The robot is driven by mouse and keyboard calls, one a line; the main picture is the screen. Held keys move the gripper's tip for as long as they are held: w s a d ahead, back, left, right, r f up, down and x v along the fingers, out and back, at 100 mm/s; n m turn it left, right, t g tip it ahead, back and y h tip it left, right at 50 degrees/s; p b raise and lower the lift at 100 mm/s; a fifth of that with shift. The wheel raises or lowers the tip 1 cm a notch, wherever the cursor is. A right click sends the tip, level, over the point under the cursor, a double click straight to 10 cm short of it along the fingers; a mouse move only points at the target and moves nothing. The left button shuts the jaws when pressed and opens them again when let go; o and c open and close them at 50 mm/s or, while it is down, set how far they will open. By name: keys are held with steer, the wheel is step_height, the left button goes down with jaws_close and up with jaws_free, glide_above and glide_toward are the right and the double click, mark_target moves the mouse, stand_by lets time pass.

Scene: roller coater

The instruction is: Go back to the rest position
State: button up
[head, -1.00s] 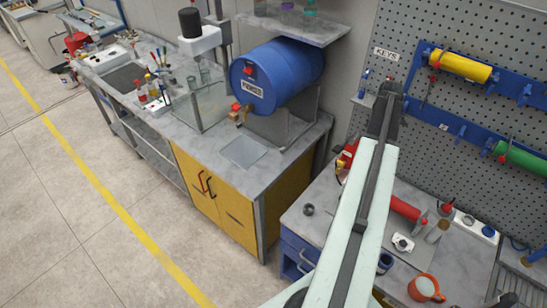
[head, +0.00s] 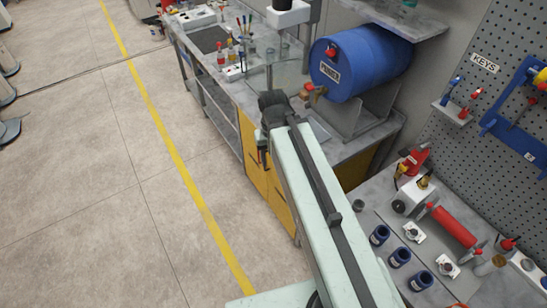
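My pale arm runs from the bottom of the head view up and to the left, over the front of the yellow cabinet (head: 254,165). Its dark far end (head: 272,103) is in front of the grey counter. The fingers of my gripper cannot be made out there, so I cannot tell if it is open or shut. No held object shows.
A blue drum (head: 360,62) lies on a stand on the counter. Right of my arm are a red roller (head: 453,227), several dark blue jars (head: 379,236) and a red bottle (head: 415,160). Open floor with a yellow line (head: 190,190) is on the left.

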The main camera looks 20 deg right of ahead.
step_height(320, 180, down, 24)
steer(key=b, duration=2.3)
steer(key=shift+b, duration=0.4)
steer(key=shift+r, duration=0.1)
